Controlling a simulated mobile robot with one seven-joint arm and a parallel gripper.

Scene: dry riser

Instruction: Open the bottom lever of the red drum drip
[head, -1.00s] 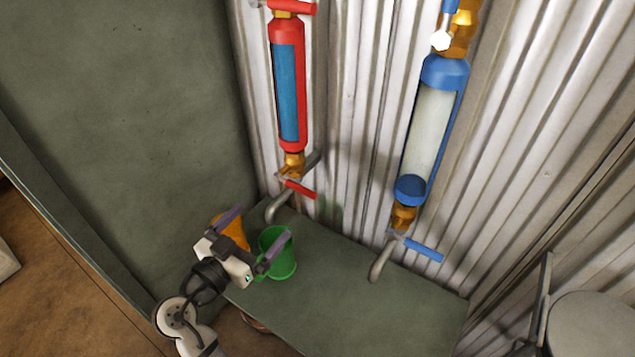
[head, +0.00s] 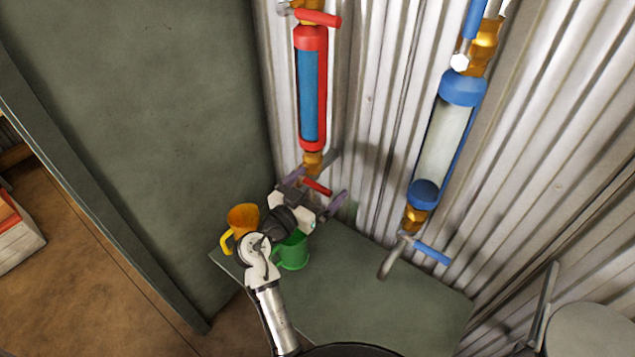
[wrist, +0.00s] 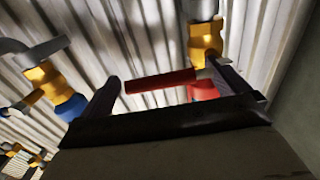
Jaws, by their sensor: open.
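The red drum drip (head: 312,90) hangs upright on the corrugated wall, with blue showing in its window. Its bottom lever (head: 318,187) is a red bar below the brass fitting, pointing right and slightly down. My gripper (head: 317,188) is open in front of the lever. In the wrist view the red lever (wrist: 160,81) lies across the gap between my two fingers (wrist: 165,88), with the brass valve (wrist: 205,42) and the drum's red end behind the right finger. I cannot tell whether a finger touches the lever. The drip's spout is hidden behind my gripper in the head view.
A green mug (head: 292,252) and an orange mug (head: 243,218) stand on the green shelf (head: 370,300) below my gripper. A blue drum drip (head: 445,135) with a blue bottom lever (head: 433,253) hangs to the right. A green panel (head: 150,120) stands close on the left.

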